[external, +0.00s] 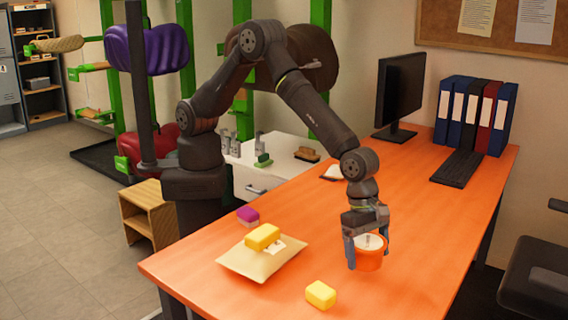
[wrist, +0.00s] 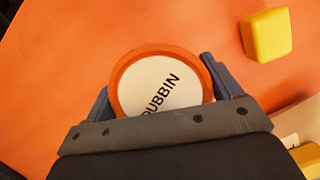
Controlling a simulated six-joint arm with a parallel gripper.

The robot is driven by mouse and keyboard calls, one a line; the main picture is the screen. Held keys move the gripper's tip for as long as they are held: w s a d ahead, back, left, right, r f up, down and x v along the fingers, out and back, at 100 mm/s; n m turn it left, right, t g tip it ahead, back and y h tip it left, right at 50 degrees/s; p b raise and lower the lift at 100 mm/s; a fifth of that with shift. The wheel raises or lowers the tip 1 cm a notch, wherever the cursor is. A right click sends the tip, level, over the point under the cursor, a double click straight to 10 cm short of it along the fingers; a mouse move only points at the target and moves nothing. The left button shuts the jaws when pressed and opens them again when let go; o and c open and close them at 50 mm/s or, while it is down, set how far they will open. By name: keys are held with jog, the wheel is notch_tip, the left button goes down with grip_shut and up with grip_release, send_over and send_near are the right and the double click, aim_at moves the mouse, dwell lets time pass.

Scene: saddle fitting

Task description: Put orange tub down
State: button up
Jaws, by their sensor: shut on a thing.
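The orange tub (external: 369,259) is at the right part of the orange table, with a pale top. In the wrist view the tub (wrist: 158,88) shows its orange rim and a white lid lettered "DUBBIN", partly covered by my gripper. My gripper (external: 368,252) points down and is shut on the tub, one finger on each side. It also shows in the wrist view (wrist: 157,82). The tub looks upright, at or just above the table top; I cannot tell whether it touches.
A yellow block (external: 320,294) lies left of the tub, near the front edge. A keyboard (external: 457,167), monitor (external: 400,92) and binders stand at the back. The table (external: 430,220) is clear around the tub.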

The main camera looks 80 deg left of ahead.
aim_at(365, 237)
jog(key=shift+w+f, duration=0.15)
jog(key=shift+w, duration=0.1)
jog(key=shift+f, duration=1.95)
jog(key=shift+f, duration=0.15)
jog(key=o, duration=1.1)
jog(key=shift+c, duration=0.2)
jog(key=v, duration=1.2)
jog(key=x, duration=1.1)
jog(key=shift+d+f, duration=0.15)
jog(key=shift+f, duration=0.2)
jog(key=shift+r, duration=0.9)
